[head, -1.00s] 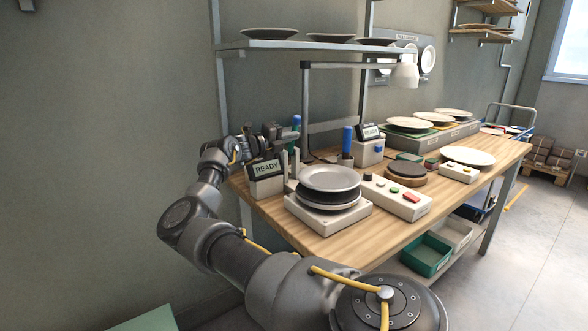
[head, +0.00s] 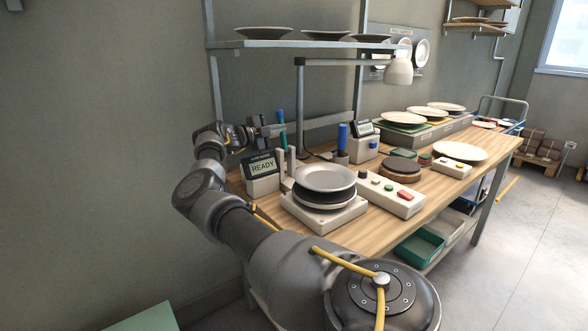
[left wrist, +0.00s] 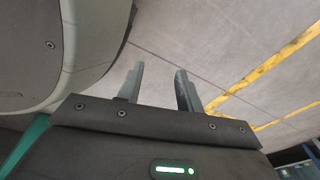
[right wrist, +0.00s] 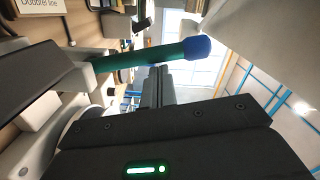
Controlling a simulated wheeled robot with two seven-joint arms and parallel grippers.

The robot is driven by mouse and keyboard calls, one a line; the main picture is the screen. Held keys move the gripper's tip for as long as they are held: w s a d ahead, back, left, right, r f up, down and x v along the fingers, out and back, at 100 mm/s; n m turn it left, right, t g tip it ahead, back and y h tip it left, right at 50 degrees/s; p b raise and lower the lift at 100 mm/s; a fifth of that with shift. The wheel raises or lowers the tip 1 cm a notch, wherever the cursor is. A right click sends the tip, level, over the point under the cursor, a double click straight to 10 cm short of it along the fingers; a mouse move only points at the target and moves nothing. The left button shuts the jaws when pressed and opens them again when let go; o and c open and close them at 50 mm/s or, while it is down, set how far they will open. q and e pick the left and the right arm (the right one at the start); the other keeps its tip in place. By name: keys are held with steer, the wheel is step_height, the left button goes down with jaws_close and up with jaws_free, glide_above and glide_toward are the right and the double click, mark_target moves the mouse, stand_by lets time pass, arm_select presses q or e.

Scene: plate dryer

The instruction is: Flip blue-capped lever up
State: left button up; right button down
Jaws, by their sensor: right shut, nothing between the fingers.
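The lever with a dark-green shaft and blue cap (head: 280,114) stands behind the READY display at the left end of the bench. Its top leans a little to the left. In the right wrist view the green shaft (right wrist: 150,58) and its blue cap (right wrist: 197,47) lie across the picture just beyond the fingers. My right gripper (head: 279,130) is at the shaft, below the cap; its fingers (right wrist: 158,85) are shut together with nothing between them. I cannot tell whether they touch the shaft. My left gripper (left wrist: 160,85) is open and empty above the floor.
The READY display (head: 262,171) and a plate stack on a white base (head: 327,215) stand close in front of the lever. A blue-handled tool (head: 342,138) and a button box (head: 393,196) are to the right. Shelf plates (head: 262,36) hang above.

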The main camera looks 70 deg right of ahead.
steer(key=shift+w+a, duration=0.1)
stand_by(0.4)
